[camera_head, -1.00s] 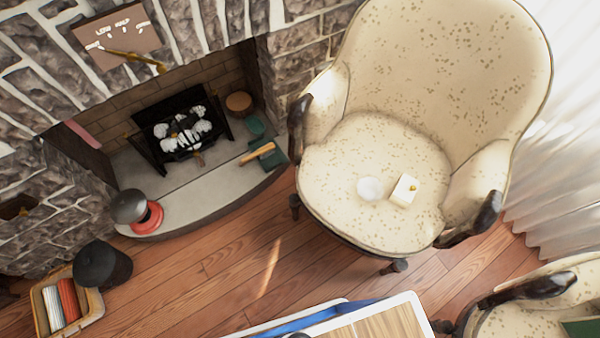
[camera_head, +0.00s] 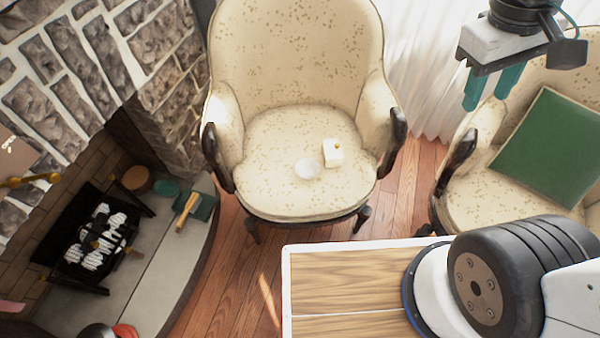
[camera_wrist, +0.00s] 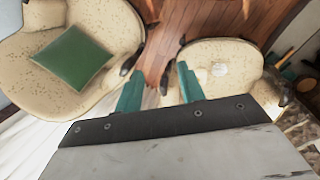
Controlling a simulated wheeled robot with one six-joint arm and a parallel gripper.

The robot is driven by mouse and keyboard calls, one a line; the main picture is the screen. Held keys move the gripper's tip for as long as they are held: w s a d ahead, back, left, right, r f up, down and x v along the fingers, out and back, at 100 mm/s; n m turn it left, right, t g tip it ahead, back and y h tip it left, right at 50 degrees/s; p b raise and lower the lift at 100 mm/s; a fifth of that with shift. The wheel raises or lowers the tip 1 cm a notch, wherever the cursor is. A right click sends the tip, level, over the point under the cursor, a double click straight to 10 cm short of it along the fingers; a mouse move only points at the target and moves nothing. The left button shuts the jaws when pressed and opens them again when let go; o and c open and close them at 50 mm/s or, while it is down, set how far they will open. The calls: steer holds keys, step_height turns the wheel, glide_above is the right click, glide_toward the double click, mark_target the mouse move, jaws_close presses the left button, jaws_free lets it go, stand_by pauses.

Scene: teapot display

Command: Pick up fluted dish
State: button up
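A small whitish round dish (camera_head: 307,168), likely the fluted dish, lies on the seat of the cream armchair (camera_head: 272,190). Its fluting is too faint to make out. A small cream box with a gold knob (camera_head: 333,154) sits just right of it, close by. In the wrist view a pale dish (camera_wrist: 220,70) shows on the right-hand chair seat. My gripper (camera_head: 491,92) hangs at the upper right, well away from the dish, near the second armchair. Its two teal fingers are apart with nothing between them, also in the wrist view (camera_wrist: 159,90).
A second armchair with a green cushion (camera_head: 553,147) stands at right. My base fills the lower right. A stone hearth (camera_head: 165,235) with a fireplace grate (camera_head: 97,240) lies at left. Bare wood floor (camera_head: 236,262) shows before the chair, and a white curtain (camera_head: 430,65) behind.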

steer(key=w+a+f+n+h, duration=0.1)
steer(key=w+f+n+h, duration=0.3)
steer(key=w, duration=0.5)
steer(key=n+t+h, duration=0.2)
steer(key=n+t, duration=1)
steer(key=n, duration=1.3)
glide_above(299, 169)
steer(key=s, duration=0.3)
step_height(299, 169, down, 42)
steer(key=f, duration=0.1)
steer(key=s+a+f+n+y, duration=0.1)
steer(key=f, duration=0.2)
steer(key=s+a+f+n+y, duration=0.1)
steer(key=f, duration=0.2)
steer(key=s+f+n+t+y, duration=0.1)
steer(key=f+n, duration=0.1)
steer(key=shift+s+a+f, duration=0.3)
steer(key=shift+a+f, duration=0.1)
steer(key=shift+w+f, duration=0.15)
steer(key=shift+f, duration=0.15)
steer(key=x, duration=0.7)
steer(key=shift+w, duration=0.1)
jaws_close()
